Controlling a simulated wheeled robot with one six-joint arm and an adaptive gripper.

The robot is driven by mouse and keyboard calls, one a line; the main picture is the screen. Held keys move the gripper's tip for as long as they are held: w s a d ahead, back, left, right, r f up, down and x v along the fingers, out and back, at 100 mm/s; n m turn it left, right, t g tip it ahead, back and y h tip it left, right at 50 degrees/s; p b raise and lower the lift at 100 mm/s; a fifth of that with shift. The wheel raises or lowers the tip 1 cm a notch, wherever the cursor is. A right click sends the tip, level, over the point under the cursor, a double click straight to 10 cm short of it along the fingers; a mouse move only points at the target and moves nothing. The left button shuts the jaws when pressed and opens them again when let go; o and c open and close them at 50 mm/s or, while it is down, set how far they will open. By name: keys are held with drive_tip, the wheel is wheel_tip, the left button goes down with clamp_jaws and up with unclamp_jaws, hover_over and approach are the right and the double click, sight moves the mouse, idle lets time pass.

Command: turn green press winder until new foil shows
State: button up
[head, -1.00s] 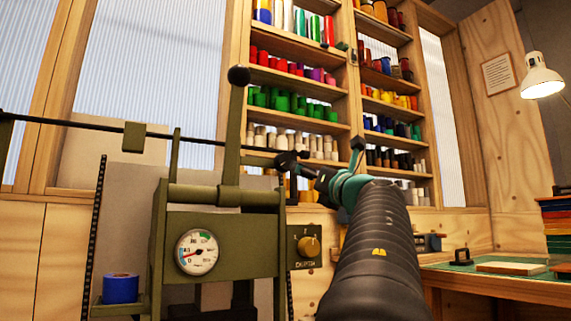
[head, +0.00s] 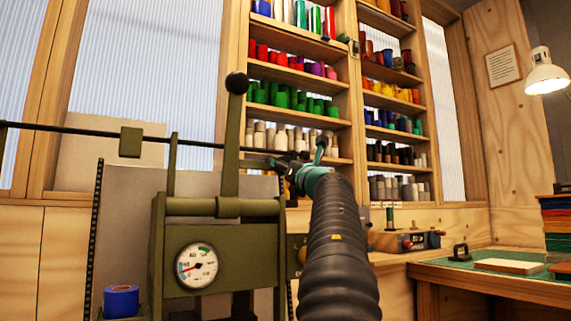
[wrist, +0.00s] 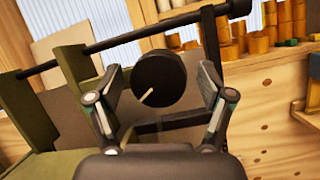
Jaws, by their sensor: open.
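The green press (head: 240,258) stands at the left in the head view, with a round gauge on its front. A tall lever (head: 232,135) with a black ball rises from its top. My gripper (head: 280,162) is beside the press's upper right, small and partly hidden by my arm. In the wrist view my gripper (wrist: 161,82) is open, a finger on each side of a round black knob (wrist: 172,72) with a pale pointer-like mark. I cannot tell whether the fingers touch the knob. No foil strip is clearly visible.
A long dark rod (head: 80,127) crosses above the press; it also shows in the wrist view (wrist: 130,38). A blue roll (head: 121,301) sits at the press's left. Shelves (head: 300,117) of coloured rolls stand behind. A green-topped bench (head: 450,277) is at the right.

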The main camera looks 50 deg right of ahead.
drive_tip(key=c, duration=1.2)
drive_tip(key=shift+o, duration=0.2)
drive_tip(key=shift+m, duration=0.4)
drive_tip(key=m+g+h, duration=0.1)
drive_tip(key=m, duration=0.2)
drive_tip(key=m+g+h, duration=0.1)
drive_tip(key=m, duration=0.2)
drive_tip(key=m+h, duration=0.2)
drive_tip(key=shift+a+m+g, duration=0.15)
drive_tip(key=shift+m+g, duration=0.25)
drive_tip(key=m+g, duration=0.1)
drive_tip(key=m, duration=0.1)
drive_tip(key=m+g+h, duration=0.1)
drive_tip(key=m, duration=0.2)
drive_tip(key=shift+r, duration=0.1)
drive_tip(key=shift+m+g, duration=0.5)
drive_tip(key=shift+m, duration=1.2)
